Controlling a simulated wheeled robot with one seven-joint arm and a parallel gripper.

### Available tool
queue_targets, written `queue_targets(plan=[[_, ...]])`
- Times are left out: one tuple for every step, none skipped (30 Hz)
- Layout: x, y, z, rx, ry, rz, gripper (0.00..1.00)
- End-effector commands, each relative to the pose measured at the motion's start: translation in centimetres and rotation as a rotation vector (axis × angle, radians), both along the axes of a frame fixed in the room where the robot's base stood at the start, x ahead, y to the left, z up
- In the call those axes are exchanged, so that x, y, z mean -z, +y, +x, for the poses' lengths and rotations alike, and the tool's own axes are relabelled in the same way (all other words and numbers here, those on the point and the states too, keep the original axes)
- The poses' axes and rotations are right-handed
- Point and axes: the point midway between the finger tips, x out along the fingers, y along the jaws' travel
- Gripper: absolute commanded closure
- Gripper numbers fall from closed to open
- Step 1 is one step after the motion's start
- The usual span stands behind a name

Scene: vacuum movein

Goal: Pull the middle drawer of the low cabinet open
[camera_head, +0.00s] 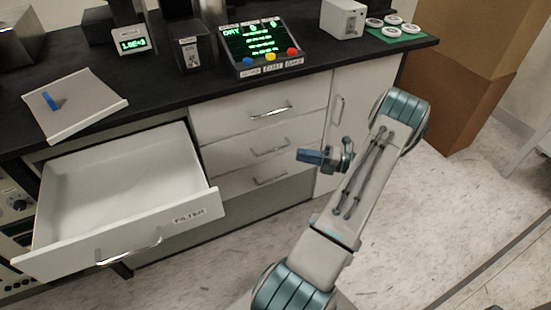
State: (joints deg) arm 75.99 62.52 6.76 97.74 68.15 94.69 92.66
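The low cabinet under the black counter has a stack of three white drawers in its middle, all closed. The middle drawer (232,154) has a silver bar handle (271,152) and its front sits flush with the drawers above and below. My gripper (304,156) is to the right of that handle in the picture, in front of the cabinet and apart from the handle as far as I can tell. Its dark blue fingers point left. The spread of the fingers is too small to make out. My arm covers part of the floor and the cabinet's right end.
A wide drawer labelled FILTER (190,215) stands pulled out at the left, empty. A cabinet door (345,120) is shut right of the stack. Cardboard boxes (465,90) stand at the right. A control panel (262,47) and other devices are on the counter.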

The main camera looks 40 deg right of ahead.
Motion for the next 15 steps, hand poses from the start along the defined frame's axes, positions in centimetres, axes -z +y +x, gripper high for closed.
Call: queue_targets(plan=[[1.8, -0.9, -0.5, 0.034, 0.01, 0.055, 0.68], [2.4, -1.3, -0.7, 0.052, 0.017, 0.084, 0.68], [2.9, -1.8, -0.9, 0.069, 0.023, 0.117, 0.68], [3.3, -2.1, -1.1, 0.081, 0.027, 0.138, 0.68], [3.5, -2.4, -1.2, 0.09, 0.029, 0.157, 0.68], [3.8, -2.6, -1.3, 0.1, 0.032, 0.174, 0.68], [3.9, -2.7, -1.4, 0.105, 0.033, 0.185, 0.68], [4.0, -2.7, -1.3, 0.107, 0.036, 0.192, 0.68], [4.0, -2.7, -1.2, 0.109, 0.036, 0.199, 0.68], [4.0, -2.6, -1.0, 0.111, 0.037, 0.202, 0.68], [4.0, -2.5, -0.8, 0.111, 0.037, 0.202, 0.68], [3.9, -2.3, -0.4, 0.111, 0.037, 0.202, 0.68], [3.8, -2.0, 0.0, 0.111, 0.037, 0.202, 0.68], [3.8, -1.7, 0.4, 0.109, 0.037, 0.202, 0.68], [3.7, -1.2, 1.0, 0.108, 0.038, 0.202, 0.68]])
